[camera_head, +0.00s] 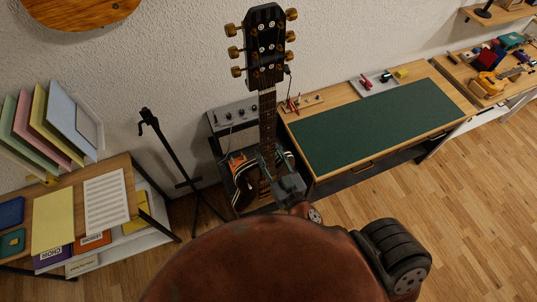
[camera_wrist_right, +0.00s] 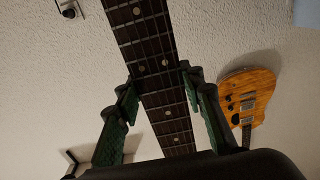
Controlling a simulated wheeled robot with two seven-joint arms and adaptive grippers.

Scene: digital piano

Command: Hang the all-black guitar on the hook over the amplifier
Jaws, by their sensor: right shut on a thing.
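A guitar with a black headstock (camera_head: 265,42) and gold tuning pegs stands nearly upright in the head view. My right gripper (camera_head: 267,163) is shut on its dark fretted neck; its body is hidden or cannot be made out. In the right wrist view, the green-padded fingers (camera_wrist_right: 158,80) sit on both sides of the neck (camera_wrist_right: 150,48). The amplifier (camera_head: 236,116), with a grey knobbed panel, is against the wall behind the neck and partly hidden. A small black wall fitting, perhaps a hook (camera_wrist_right: 67,10), is at the wrist view's upper left. My left gripper is not in view.
A wooden guitar (camera_wrist_right: 247,92) is at the right in the wrist view. A black stand (camera_head: 172,160) and sheet-music shelf (camera_head: 125,175) are left of the amplifier. A desk with a green mat (camera_head: 375,125) is right. Open wooden floor (camera_head: 420,215) lies in front.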

